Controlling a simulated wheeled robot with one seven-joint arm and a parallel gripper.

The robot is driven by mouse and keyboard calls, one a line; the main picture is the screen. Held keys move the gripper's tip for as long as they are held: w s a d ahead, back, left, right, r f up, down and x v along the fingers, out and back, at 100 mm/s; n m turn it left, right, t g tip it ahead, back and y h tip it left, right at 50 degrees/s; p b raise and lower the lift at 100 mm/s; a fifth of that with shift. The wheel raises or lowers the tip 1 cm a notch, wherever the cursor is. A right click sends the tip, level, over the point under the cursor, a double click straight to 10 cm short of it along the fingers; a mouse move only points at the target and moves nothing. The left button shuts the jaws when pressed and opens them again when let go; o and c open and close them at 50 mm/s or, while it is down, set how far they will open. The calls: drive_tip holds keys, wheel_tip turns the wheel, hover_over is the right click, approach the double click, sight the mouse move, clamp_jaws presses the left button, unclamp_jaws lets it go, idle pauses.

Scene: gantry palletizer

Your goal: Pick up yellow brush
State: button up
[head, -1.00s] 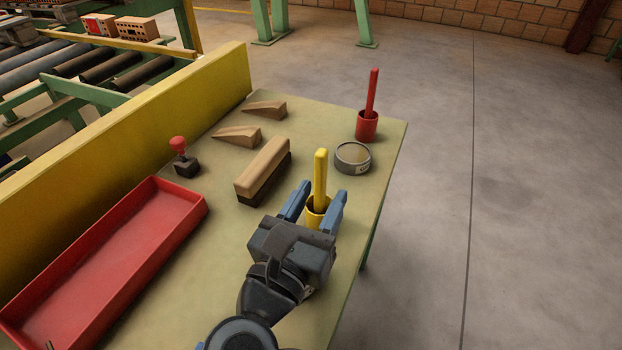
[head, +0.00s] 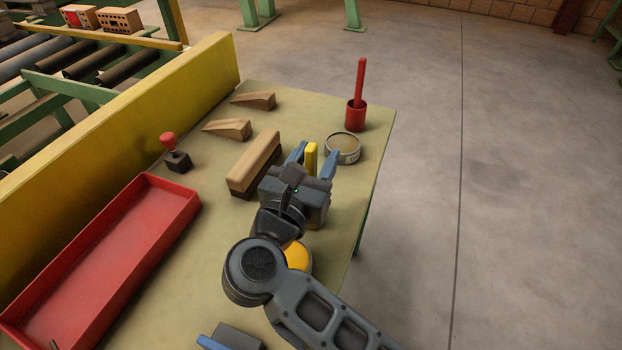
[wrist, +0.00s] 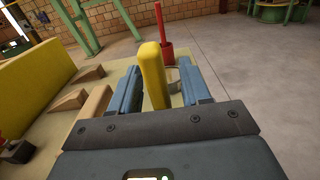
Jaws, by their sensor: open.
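The yellow brush (head: 311,154) stands with its handle upright between the two blue fingers of my gripper (head: 314,160). Only the upper handle shows in the head view; the gripper body hides its lower part and the yellow cup. In the wrist view the yellow brush handle (wrist: 153,74) rises between the fingers of my gripper (wrist: 157,90), with a gap on both sides. My gripper is open around it.
Near it are a round tin (head: 343,149), a red brush in a red cup (head: 357,110), a wooden block brush (head: 254,163), wooden wedges (head: 228,129), a red-knobbed stamp (head: 175,156) and a red tray (head: 178,217). A yellow wall (head: 120,130) borders the table's left side.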

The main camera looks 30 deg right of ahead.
clamp_jaws()
idle(0.3)
